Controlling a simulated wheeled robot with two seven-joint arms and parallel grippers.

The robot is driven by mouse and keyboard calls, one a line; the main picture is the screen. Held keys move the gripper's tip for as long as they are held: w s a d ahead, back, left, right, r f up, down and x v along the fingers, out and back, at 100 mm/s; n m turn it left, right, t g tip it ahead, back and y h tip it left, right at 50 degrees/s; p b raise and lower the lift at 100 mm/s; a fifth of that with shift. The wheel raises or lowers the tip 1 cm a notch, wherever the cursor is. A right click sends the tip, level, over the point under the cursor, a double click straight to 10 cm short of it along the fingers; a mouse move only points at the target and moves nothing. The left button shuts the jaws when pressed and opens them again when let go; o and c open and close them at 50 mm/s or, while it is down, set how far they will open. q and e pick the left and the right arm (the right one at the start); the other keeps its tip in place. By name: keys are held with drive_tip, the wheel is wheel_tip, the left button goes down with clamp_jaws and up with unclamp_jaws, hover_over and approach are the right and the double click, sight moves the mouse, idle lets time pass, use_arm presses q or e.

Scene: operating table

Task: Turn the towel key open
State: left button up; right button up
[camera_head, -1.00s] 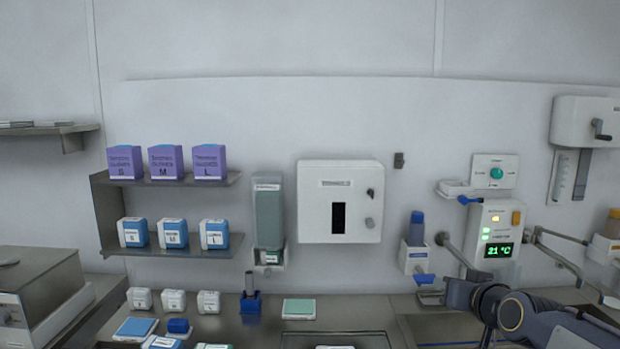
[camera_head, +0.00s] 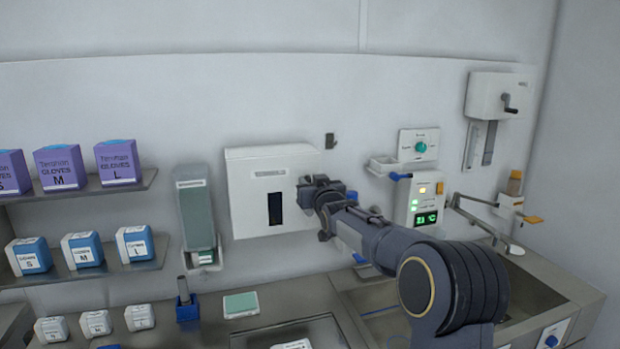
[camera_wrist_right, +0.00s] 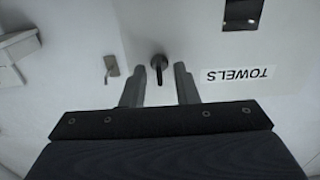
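The white towel dispenser (camera_head: 247,210) hangs on the wall with a dark window in its front. It also shows upside down in the right wrist view (camera_wrist_right: 205,45), with a TOWELS label. The small dark towel key (camera_wrist_right: 159,64) sticks out of the front near one edge. My right gripper (camera_head: 308,190) is at the dispenser's right front side and hides the key in the head view. In the right wrist view its two fingers (camera_wrist_right: 157,78) stand apart, one on each side of the key, with visible gaps. My left gripper is not in view.
A small wall hook (camera_head: 330,140) is right of the dispenser. A soap dispenser (camera_head: 196,212) hangs to its left, beside shelves of glove boxes (camera_head: 122,160). A control panel (camera_head: 420,205) and sink fittings are at the right. The steel counter (camera_head: 230,325) lies below.

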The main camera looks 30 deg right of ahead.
drive_tip(key=shift+w, duration=0.2)
drive_tip(key=shift+c, duration=0.5)
clamp_jaws()
drive_tip(key=shift+f, duration=0.1)
